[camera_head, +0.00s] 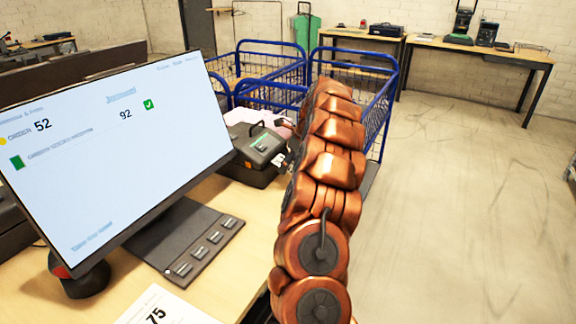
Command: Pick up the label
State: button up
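A dark grey label printer (260,145) sits on the far end of the wooden desk, just right of the monitor. A small white label (278,159) shows at the printer's right front side. My copper arm reaches away from me toward the printer. My gripper (287,140) is at the arm's far end, close beside the printer and the label. It is mostly hidden behind the arm, so I cannot tell whether its fingers are open or touch the label.
A large monitor (120,140) stands on the desk at left. A white sheet marked 75 (160,308) lies on the desk (222,275) in front. Pink material (250,117) lies behind the printer. Blue wire carts (375,118) stand beyond. The floor at right (460,200) is clear.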

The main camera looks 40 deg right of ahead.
aim_at(290, 167)
jog(key=shift+c, duration=0.3)
jog(key=c, duration=0.7)
notch_tip(290, 167, up, 3)
jog(key=p, duration=0.2)
jog(key=shift+r+p, duration=0.1)
jog(key=shift+p, duration=0.3)
jog(key=shift+s+a+r, duration=0.15)
jog(key=shift+s+a, duration=0.05)
jog(key=s+a+r+b, duration=0.2)
jog(key=s+a, duration=0.7)
jog(key=s, duration=0.3)
jog(key=shift+s+p+v, duration=0.25)
jog(key=shift+p+v, duration=0.15)
jog(key=shift+v, duration=0.9)
jog(key=shift+s+p+v, duration=0.3)
jog(key=shift+p+v, duration=0.05)
jog(key=shift+v, duration=0.95)
jog(key=shift+w+f, duration=0.1)
jog(key=shift+f, duration=0.1)
